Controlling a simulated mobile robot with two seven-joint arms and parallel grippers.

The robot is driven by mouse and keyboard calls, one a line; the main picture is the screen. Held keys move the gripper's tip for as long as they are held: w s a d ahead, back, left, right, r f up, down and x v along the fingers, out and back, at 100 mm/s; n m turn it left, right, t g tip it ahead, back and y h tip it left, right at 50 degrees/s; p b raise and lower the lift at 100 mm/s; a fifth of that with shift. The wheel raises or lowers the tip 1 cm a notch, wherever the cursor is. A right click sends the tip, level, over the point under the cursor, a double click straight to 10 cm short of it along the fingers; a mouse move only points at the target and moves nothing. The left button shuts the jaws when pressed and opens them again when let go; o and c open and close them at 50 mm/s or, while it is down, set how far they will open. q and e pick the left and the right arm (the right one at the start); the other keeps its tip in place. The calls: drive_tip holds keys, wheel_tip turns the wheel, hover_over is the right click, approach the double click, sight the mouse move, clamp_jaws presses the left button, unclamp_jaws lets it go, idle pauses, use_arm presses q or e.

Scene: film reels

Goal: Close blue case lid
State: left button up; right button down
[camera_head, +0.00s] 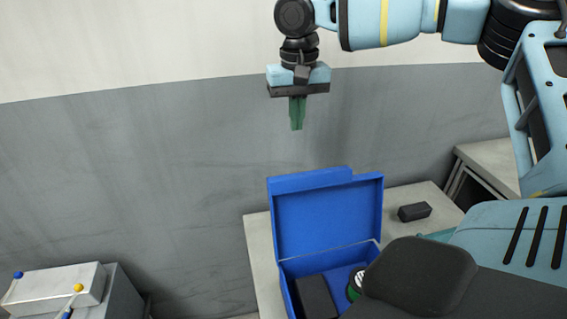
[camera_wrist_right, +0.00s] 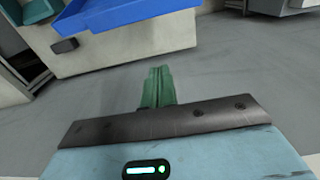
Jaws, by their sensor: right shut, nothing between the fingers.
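The blue case (camera_head: 287,285) stands on a pale table with its lid (camera_head: 322,220) open and upright at the back. Inside the case are a dark block (camera_head: 316,297) and part of a dark round item with a green edge (camera_head: 355,283). My own body hides the case's front right part. My right gripper (camera_head: 297,128) is shut and empty, pointing down, above and behind the lid and apart from it. In the right wrist view its green fingers (camera_wrist_right: 159,72) are together, and part of the blue case (camera_wrist_right: 130,12) shows at the top. My left gripper is not in view.
The pale table (camera_head: 262,262) also bears a small black box (camera_head: 414,211) right of the case. A grey wall (camera_head: 130,170) runs behind. A light box with coloured knobs (camera_head: 55,288) stands at lower left. Another pale table (camera_head: 490,165) is at right.

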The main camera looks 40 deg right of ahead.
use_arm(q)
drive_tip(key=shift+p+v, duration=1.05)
use_arm(e)
drive_tip(key=s+a+f, duration=0.1)
drive_tip(key=s+f, duration=0.2)
drive_tip(key=f, duration=0.5)
drive_tip(key=shift+s+a+f, duration=0.2)
drive_tip(key=shift+a+f, duration=0.15)
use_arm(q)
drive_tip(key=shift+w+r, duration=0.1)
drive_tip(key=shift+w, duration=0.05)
